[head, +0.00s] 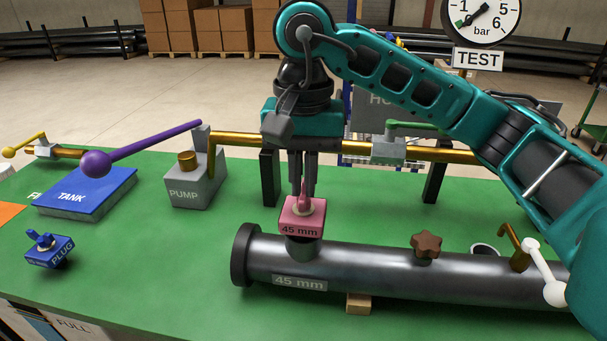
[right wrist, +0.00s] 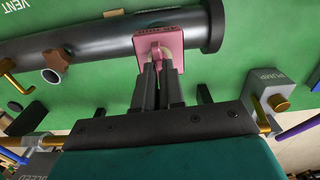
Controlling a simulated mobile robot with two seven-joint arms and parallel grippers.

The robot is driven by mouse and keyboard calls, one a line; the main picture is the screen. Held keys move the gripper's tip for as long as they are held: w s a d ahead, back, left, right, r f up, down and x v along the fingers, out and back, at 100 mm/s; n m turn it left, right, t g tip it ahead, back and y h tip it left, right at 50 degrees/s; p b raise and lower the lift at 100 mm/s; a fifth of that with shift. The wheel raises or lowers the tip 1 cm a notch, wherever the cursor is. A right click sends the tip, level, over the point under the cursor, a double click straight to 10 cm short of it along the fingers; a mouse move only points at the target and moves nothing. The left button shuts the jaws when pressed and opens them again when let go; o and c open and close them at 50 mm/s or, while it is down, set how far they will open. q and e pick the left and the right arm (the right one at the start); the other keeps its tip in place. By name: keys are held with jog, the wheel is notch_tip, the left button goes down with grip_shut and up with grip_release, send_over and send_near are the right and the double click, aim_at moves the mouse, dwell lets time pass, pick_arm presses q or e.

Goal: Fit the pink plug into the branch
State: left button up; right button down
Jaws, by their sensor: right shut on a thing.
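The pink plug (head: 302,217), marked 45 mm, is at the mouth of the branch (head: 302,246) on top of the dark pipe (head: 400,270). It looks upright and over the branch; how deep it sits cannot be told. My right gripper (head: 303,190) comes down from above and is shut on the plug's pink handle. In the right wrist view the fingers (right wrist: 160,75) hold the handle of the pink plug (right wrist: 170,42), which covers the branch. The pipe carries a 45 mm label below the branch. My left gripper is not in view.
A blue plug (head: 48,252) lies at the left on the green table (head: 170,270). The blue tank (head: 85,193) and grey pump (head: 193,185) with its purple lever stand behind. A brown knob (head: 426,245) and white-tipped lever (head: 545,270) rise from the pipe. A gauge (head: 482,18) stands behind.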

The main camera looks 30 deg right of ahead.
jog(key=shift+f+b, duration=0.65)
jog(key=shift+f, duration=0.15)
jog(key=c, duration=1.1)
grip_release()
jog(key=shift+c, duration=0.2)
jog(key=shift+r, duration=0.1)
notch_tip(320, 180, up, 5)
jog(key=p, duration=0.4)
notch_tip(320, 180, up, 13)
jog(key=p, duration=0.3)
jog(key=shift+p, duration=0.3)
jog(key=shift+s+f, duration=0.1)
jog(key=shift+f, duration=0.1)
